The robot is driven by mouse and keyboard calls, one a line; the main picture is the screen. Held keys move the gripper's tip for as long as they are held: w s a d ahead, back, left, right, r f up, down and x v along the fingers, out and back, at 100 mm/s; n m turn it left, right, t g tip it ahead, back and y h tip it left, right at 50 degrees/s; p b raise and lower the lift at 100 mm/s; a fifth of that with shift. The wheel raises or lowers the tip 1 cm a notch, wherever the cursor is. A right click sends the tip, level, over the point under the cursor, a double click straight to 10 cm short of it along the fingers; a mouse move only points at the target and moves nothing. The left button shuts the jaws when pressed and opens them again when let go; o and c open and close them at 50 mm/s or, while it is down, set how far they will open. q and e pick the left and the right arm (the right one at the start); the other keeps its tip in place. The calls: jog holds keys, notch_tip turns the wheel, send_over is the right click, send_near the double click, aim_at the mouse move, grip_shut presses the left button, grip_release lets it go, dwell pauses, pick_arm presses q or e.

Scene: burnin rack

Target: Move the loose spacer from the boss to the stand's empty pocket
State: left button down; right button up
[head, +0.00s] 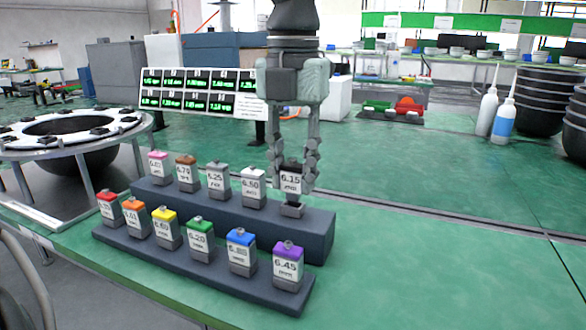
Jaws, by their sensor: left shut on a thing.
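My left gripper (292,178) reaches down from the top and is shut on a black-topped spacer (290,184) labelled 6.15. It holds this spacer upright at the right end of the back step of the dark two-step stand (318,232). The spacer's lower block is level with the row; I cannot tell whether it is fully seated in the pocket. Pink, brown, grey and white (252,188) spacers stand to its left. Red, orange, yellow, green, blue and purple (287,266) spacers fill the front step. My right gripper is not in view.
A round flange ring (20,138) with dark blocks stands on a frame at left. A panel with green readouts (190,91) stands behind the stand. White bottles (503,118) and stacked dark bowls (540,100) are at far right. The green tabletop right of the stand is clear.

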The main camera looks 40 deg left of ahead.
aim_at(293, 159)
pick_arm(q)
jog(key=shift+f+b, duration=0.8)
jog(key=shift+f, duration=0.2)
jog(key=c, duration=1.1)
grip_release()
jog(key=shift+r, duration=0.1)
notch_tip(293, 159, up, 12)
jog(key=shift+f, duration=0.1)
